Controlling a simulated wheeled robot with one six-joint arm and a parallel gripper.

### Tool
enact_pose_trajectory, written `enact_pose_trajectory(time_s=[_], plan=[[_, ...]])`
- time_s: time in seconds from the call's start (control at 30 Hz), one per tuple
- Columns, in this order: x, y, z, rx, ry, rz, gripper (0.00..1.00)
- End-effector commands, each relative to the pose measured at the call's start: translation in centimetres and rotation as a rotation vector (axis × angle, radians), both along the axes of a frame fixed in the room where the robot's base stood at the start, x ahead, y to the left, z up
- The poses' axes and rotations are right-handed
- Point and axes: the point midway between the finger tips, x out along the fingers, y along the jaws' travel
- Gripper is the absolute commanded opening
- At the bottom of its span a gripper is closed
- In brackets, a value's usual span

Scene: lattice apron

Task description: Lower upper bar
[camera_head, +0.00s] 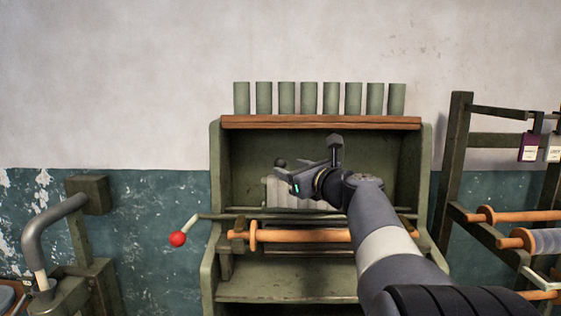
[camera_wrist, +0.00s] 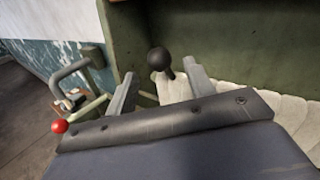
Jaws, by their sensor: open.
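A green wooden cabinet-like frame (camera_head: 216,190) stands against the wall. Dark bars (camera_head: 215,217) run across its opening, above an orange-brown wooden roller (camera_head: 300,236). I cannot tell which piece is the upper bar. A black ball knob (camera_head: 281,162) shows left of my gripper (camera_head: 306,158), in front of a pale ribbed piece (camera_head: 277,190). In the wrist view the black knob (camera_wrist: 159,59) on its short stem shows between the two spread fingers of my gripper (camera_wrist: 160,76), seemingly beyond the tips. The gripper holds nothing.
A lever with a red ball (camera_head: 178,239) sticks out left of the frame; it also shows in the wrist view (camera_wrist: 60,126). Several green cylinders (camera_head: 309,97) stand on the top shelf (camera_head: 320,122). A bent grey pipe (camera_head: 42,235) is at left, a spool rack (camera_head: 452,170) at right.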

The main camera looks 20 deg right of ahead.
Motion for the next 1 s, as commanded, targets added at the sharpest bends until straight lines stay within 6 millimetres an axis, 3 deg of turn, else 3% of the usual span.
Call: enact_pose_trajectory(time_s=[0.1, 0.3, 0.7, 1.0], plan=[[2.2, 0.5, 0.2, 0.001, 0.002, 0.003, 0.51], [4.7, 1.0, 0.1, 0.0, 0.001, 0.001, 0.51], [5.5, 1.1, 0.0, -0.001, 0.0, 0.0, 0.51], [5.5, 1.1, 0.0, -0.001, 0.0, 0.0, 0.28]])
